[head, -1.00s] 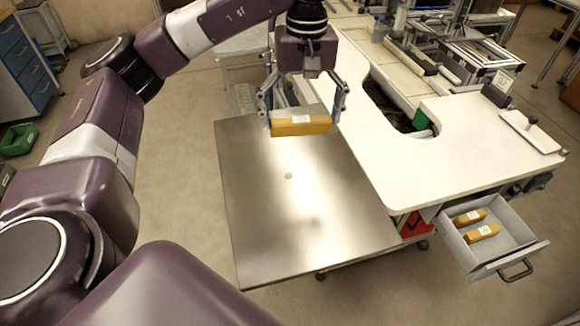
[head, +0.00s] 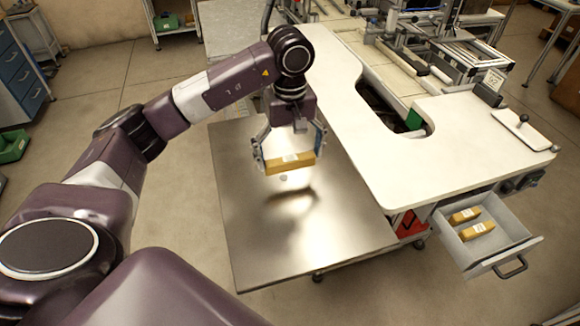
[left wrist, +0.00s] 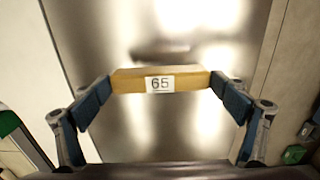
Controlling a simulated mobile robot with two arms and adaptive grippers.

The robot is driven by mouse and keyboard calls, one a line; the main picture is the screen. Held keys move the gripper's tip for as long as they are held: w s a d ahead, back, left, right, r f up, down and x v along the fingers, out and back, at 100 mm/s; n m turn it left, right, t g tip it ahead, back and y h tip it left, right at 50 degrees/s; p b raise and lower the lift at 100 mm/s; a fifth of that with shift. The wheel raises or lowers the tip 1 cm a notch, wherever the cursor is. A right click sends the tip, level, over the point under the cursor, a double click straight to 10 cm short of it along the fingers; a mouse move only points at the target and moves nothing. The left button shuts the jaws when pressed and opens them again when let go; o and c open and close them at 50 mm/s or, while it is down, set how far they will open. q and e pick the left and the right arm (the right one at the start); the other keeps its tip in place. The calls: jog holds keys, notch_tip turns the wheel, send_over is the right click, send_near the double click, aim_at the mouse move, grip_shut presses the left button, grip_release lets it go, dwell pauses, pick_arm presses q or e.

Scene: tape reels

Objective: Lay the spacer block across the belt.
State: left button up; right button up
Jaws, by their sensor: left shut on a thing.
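A yellow-brown block (head: 274,168) with a white label hangs above the metal tabletop (head: 270,240), apart from it, with a dark reflection below. A pale conveyor-like strip (head: 390,72), possibly the belt, runs behind the white worktop; I cannot tell for sure. My right gripper is not in view.
The white worktop (head: 440,160) with a cutout stands to the right of the metal top. An open grey drawer (head: 502,250) at lower right holds two similar blocks (head: 477,230). A flat plate with a knob (head: 524,130) lies on the worktop's right. The metal top is otherwise clear.

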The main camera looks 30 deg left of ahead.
aim_at(290, 170)
pick_arm(q)
jog(key=shift+f+p, duration=0.5)
jog(key=shift+f, duration=1.95)
jog(key=o, duration=0.8)
jog(key=shift+o, duration=0.8)
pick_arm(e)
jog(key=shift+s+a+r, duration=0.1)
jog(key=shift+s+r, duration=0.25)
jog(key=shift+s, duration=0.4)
